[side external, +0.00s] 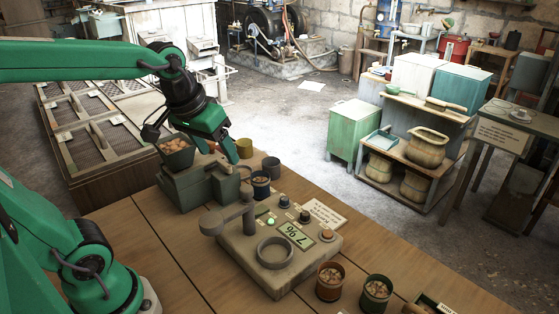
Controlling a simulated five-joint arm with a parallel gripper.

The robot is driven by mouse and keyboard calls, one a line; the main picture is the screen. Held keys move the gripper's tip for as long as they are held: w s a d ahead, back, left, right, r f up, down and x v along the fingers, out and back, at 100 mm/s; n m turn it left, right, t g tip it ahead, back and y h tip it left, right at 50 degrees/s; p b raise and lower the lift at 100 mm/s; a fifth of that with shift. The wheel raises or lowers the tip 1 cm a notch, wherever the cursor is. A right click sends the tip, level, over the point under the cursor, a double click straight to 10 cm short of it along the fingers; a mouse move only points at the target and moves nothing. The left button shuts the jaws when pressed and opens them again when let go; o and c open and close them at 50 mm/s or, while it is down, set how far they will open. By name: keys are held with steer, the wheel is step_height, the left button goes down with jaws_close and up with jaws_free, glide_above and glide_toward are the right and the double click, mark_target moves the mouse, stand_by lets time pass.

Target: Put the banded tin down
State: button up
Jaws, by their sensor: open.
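My gripper (231,154) is open and points down over the back of the bench, beside a small yellow tin (244,148). Nothing shows held in it. A dark blue tin (261,186) with what looks like a paler band stands upright on the bench, to the right of and below my gripper and apart from it. A grey tin (271,168) stands just behind it. A red-brown tin (330,284) and a dark green tin (376,295) with brown contents stand at the front right. The bands are too small to tell for certain.
A tester (270,248) with a round ring, knobs and a lit display fills the middle of the bench (130,235). A green machine with a hopper (176,152) stands below my forearm. A sign card (325,213) lies behind the tester. Bare bench lies left of the tester.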

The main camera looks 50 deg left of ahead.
steer(key=s+d+f+m+t, duration=0.1)
steer(key=s+d+m, duration=0.1)
steer(key=s, duration=0.4)
steer(key=shift+s+f+m, duration=0.15)
steer(key=shift+f+m, duration=0.25)
steer(key=shift+m, duration=0.1)
